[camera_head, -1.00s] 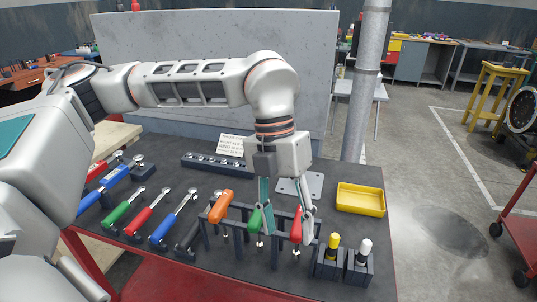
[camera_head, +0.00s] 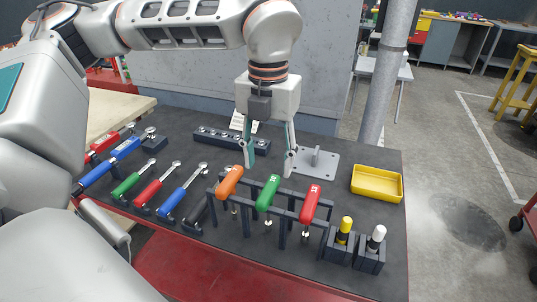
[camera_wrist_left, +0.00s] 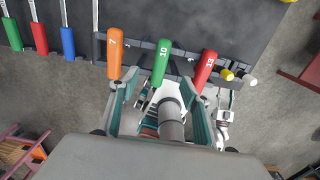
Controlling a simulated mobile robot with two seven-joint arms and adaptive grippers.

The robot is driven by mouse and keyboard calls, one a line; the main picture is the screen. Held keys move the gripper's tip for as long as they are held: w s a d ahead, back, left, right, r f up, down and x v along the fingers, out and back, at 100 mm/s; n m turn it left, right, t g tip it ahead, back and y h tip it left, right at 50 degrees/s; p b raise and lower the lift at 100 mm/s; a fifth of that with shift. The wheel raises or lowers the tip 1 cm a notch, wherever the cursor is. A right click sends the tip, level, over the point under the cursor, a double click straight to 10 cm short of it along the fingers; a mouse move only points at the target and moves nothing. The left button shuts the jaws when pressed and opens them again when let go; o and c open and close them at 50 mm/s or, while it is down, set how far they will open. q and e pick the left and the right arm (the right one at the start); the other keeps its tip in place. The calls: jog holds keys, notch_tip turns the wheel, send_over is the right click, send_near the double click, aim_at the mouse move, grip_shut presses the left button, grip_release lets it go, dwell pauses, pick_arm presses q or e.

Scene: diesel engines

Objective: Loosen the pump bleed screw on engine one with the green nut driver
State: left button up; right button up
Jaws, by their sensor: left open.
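The green nut driver (camera_head: 267,193), marked 10 in the left wrist view (camera_wrist_left: 162,62), stands handle up in a dark rack (camera_head: 287,214). An orange driver (camera_head: 229,182) marked 7 and a red driver (camera_head: 310,204) marked 13 stand on either side of it. My left gripper (camera_head: 268,168) is open and empty, just beyond the green handle in the head view. In the left wrist view its teal fingers (camera_wrist_left: 160,108) are spread, with the green handle roughly centred ahead of the gap. Engine one, its bleed screw and my right gripper do not show.
Several wrenches with green, red and blue handles (camera_head: 182,204) lie left of the rack. Yellow and white-capped tools (camera_head: 344,231) stand in blocks to its right. A yellow tray (camera_head: 377,183), a socket rail (camera_head: 230,140) and a grey plate with a post (camera_head: 317,160) lie behind.

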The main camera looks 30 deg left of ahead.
aim_at(268, 188)
pick_arm(q)
notch_tip(268, 188, down, 6)
jog(key=b, duration=0.3)
jog(key=shift+r, duration=0.1)
jog(key=shift+f+b, duration=0.7)
jog(key=shift+f, duration=0.2)
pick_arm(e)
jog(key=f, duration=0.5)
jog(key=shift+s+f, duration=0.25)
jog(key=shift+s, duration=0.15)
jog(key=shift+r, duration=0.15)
pick_arm(q)
grip_shut()
